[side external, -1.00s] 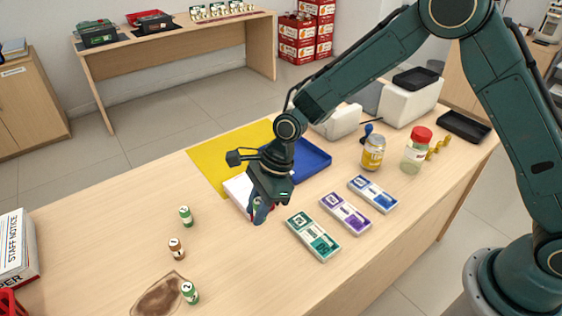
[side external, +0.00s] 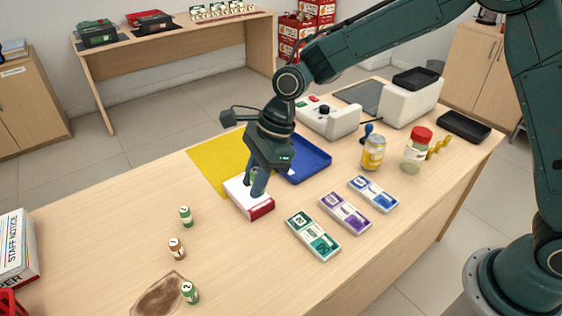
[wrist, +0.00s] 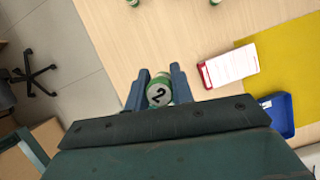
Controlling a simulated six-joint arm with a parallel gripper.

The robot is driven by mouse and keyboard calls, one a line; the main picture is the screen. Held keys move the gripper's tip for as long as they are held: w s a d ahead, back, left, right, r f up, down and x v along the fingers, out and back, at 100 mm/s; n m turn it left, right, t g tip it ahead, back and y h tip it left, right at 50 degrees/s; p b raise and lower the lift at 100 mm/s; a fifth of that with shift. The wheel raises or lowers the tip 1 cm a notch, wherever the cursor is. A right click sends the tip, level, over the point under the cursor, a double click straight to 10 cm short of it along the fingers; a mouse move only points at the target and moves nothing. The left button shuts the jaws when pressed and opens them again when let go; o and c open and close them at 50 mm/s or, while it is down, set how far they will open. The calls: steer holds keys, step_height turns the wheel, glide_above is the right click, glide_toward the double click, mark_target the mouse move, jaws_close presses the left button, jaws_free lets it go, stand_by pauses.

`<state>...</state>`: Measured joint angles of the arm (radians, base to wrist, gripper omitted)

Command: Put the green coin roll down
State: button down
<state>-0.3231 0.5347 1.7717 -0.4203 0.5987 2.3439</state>
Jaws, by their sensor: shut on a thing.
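My gripper (side external: 257,188) is shut on a green coin roll (wrist: 158,93), whose pale end marked 2 shows between the fingers in the wrist view. In the side view the held roll is mostly hidden by the fingers, which appear in front of a white and red box (side external: 262,207). I cannot tell how high the roll is above the counter. Two other green rolls (side external: 185,215) (side external: 190,292) and a brown roll (side external: 176,248) stand on the counter at the left.
Green (side external: 314,236), purple (side external: 345,213) and blue (side external: 373,194) trays lie to the right. A blue tray (side external: 312,163) and yellow mat (side external: 210,160) lie behind the gripper. Jars (side external: 373,152) stand further right. A brown stain (side external: 160,297) marks the front. Bare wood lies between rolls and trays.

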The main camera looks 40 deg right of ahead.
steer(key=w+d+m+t, duration=0.1)
steer(key=w+d+m, duration=0.2)
steer(key=w+d, duration=0.85)
steer(key=m+t+h, duration=0.1)
steer(key=m, duration=0.3)
glide_above(299, 163)
step_height(299, 163, down, 15)
steer(key=shift+a+f, duration=0.1)
steer(key=shift+a, duration=0.05)
steer(key=shift+f, duration=2.05)
steer(key=shift+f, duration=0.1)
steer(key=c, duration=1.2)
jaws_free()
